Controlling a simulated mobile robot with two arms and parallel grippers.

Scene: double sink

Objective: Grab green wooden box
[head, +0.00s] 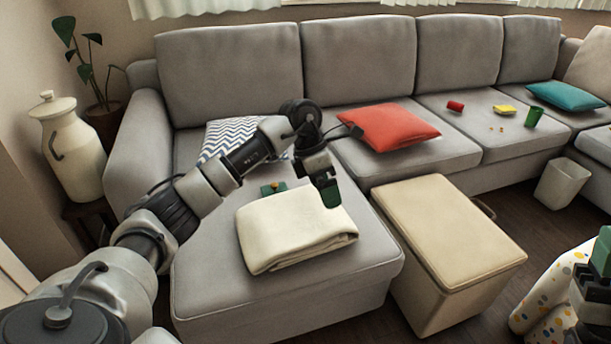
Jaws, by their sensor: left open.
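A small green box (268,190) with a yellowish detail on top lies on the grey sofa seat, just behind the folded cream blanket (295,232). The blanket's rear edge is close in front of it. My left gripper (328,190) is open and empty, pointing down above the blanket's back right part, to the right of the green box and apart from it. One green fingertip shows clearly; the other is mostly hidden. Part of my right gripper (601,260) shows at the right edge, cut off by the frame.
A zigzag cushion (222,137) lies behind my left arm, and a red cushion (392,127) is to the right. A beige storage ottoman (445,235) stands beside the seat. A red can, a yellow item and a green cup (533,117) are farther right. A white bin (562,185) stands on the floor.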

